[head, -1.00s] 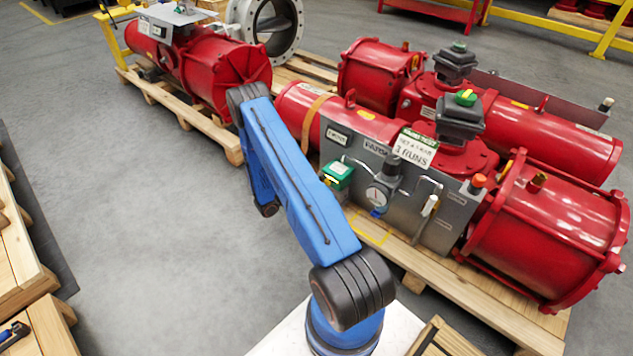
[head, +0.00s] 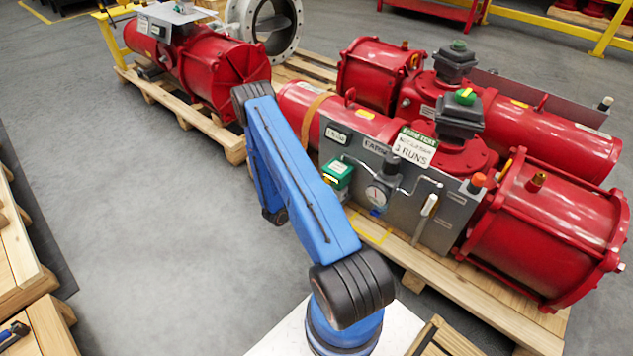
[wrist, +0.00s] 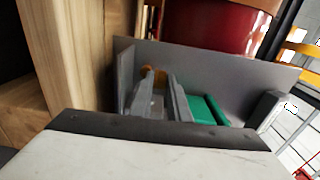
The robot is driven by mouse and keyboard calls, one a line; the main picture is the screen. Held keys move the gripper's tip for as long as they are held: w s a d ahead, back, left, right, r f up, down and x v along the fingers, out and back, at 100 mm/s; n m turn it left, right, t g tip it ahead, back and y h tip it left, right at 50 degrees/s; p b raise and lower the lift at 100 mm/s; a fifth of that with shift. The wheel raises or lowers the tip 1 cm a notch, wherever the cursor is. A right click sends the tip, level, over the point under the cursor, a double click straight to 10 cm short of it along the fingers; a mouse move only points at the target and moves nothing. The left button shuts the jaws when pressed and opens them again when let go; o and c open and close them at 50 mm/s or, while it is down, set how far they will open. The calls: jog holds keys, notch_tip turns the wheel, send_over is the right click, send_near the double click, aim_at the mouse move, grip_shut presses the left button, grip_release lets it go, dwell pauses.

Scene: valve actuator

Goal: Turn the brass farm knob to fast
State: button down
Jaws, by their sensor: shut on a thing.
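In the wrist view, my gripper (wrist: 162,98) reaches toward a grey panel (wrist: 225,85), its two grey fingers close together. A brass-coloured round piece (wrist: 153,73) shows at the fingertips, partly hidden by them; it appears to be the brass knob, and the jaws are shut on it. Its marking and the fast setting cannot be read. A green box (wrist: 204,109) sits just right of the fingers. In the head view the same grey panel (head: 405,215) stands in front of the red actuator (head: 535,225); my gripper is hidden there behind my blue arm.
In the head view, a green-topped box (head: 338,175), a gauge (head: 376,195) and pipes crowd the panel front. Another red actuator (head: 200,65) lies on a wooden pallet (head: 185,112) at the back left. Grey floor (head: 150,230) is clear left of my arm.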

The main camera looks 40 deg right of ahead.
jog(key=shift+s+r+n+t, duration=0.15)
jog(key=shift+n+t, duration=0.3)
jog(key=shift+t, duration=0.25)
jog(key=shift+s+r+n+t, duration=0.1)
jog(key=shift+n+t, duration=0.35)
jog(key=shift+t, duration=0.25)
jog(key=shift+w, duration=0.1)
jog(key=c, duration=1.8)
grip_release()
jog(key=shift+r, duration=0.1)
jog(key=shift+a+f, duration=0.2)
jog(key=shift+a, duration=0.15)
jog(key=v, duration=1.6)
jog(key=shift+s+a+r, duration=0.3)
jog(key=shift+a+r, duration=0.05)
